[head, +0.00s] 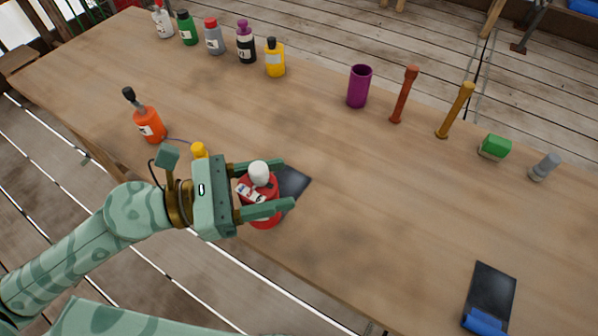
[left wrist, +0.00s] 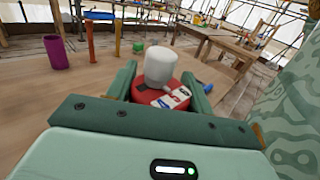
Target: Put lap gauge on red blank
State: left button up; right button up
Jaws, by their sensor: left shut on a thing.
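My left gripper (head: 262,190) is shut on a red round bottle-like thing (head: 264,220) with a white cap and a white label. The left wrist view also shows the red thing (left wrist: 160,97) between the fingers, its white cap (left wrist: 160,66) upward. A dark flat plate (head: 294,181) lies on the table beyond the fingers, partly hidden by the gripper and the red thing. Another dark plate (head: 491,288) with a blue end lies at the lower right. I cannot tell which thing is the lap gauge or whether a plate is the red blank. My right gripper is not in view.
Several bottles, including a yellow one (head: 275,58), stand along the wooden table's far-left edge. An orange bottle (head: 150,124) stands nearer. A purple cup (head: 359,86), red post (head: 404,94), yellow post (head: 455,110), green block (head: 494,147) and grey piece (head: 544,167) line the back. The table's middle is clear.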

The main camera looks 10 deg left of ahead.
pick_arm(q)
jog(key=w+f+b, duration=0.3)
jog(key=w+f, duration=0.3)
jog(key=w+f+b, duration=0.4)
jog(key=w+f, duration=0.1)
jog(key=f, duration=0.1)
jog(key=shift+w+a+f, duration=0.1)
jog(key=shift+w+f, duration=0.15)
jog(key=shift+w, duration=0.15)
jog(key=shift+r, duration=0.2)
jog(key=shift+f, duration=0.2)
jog(key=o, duration=1)
jog(key=shift+o, duration=0.2)
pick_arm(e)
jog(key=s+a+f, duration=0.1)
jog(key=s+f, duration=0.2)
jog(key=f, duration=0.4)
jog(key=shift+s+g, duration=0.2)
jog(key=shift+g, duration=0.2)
pick_arm(q)
jog(key=shift+r, duration=0.1)
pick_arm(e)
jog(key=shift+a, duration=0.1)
